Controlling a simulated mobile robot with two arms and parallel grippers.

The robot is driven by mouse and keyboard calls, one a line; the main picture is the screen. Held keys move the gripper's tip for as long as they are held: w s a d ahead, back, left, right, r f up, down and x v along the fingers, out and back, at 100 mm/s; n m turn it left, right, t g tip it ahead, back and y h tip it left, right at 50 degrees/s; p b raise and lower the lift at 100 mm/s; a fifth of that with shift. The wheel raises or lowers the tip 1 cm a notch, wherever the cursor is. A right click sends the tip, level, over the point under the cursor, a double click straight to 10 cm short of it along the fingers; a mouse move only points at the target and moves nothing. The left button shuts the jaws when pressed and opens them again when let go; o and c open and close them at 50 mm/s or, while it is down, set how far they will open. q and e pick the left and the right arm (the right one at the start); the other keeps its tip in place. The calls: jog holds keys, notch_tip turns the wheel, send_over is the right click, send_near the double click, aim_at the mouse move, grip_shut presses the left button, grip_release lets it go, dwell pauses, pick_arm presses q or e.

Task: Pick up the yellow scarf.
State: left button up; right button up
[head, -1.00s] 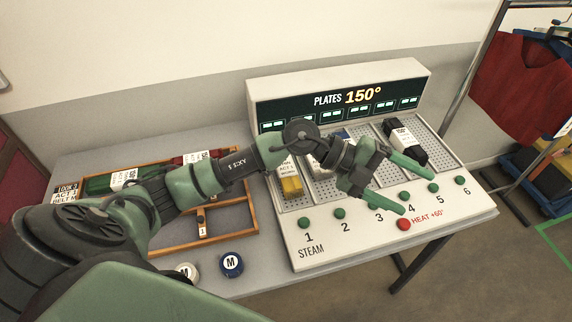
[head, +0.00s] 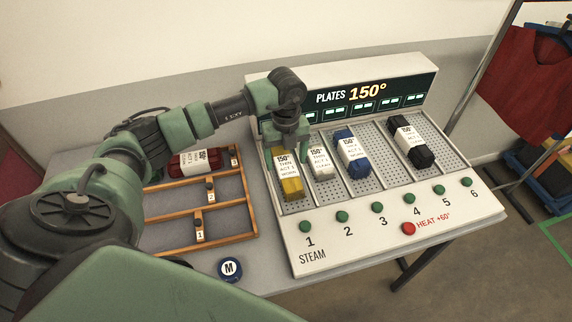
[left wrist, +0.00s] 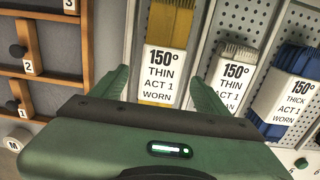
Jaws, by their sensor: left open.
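The yellow scarf (head: 290,186) lies rolled in the leftmost slot of the plate machine, with a white band reading 150°, THIN, ACT 1, WORN. It also shows in the left wrist view (left wrist: 157,90), between my finger tips. My left gripper (head: 287,146) is open above the far end of the yellow scarf, its fingers to either side of it in the wrist view. Whether they touch it I cannot tell. My right gripper is not in view.
A white scarf (head: 320,162) lies close right of the yellow one, then a blue roll (head: 352,156) and a black roll (head: 411,142). Green buttons and a red heat button (head: 408,229) line the front. A wooden rack (head: 252,211) with a red roll (head: 194,163) stands left.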

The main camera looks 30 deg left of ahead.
pick_arm(q)
jog(key=shift+f, duration=0.95)
jog(key=c, duration=1.5)
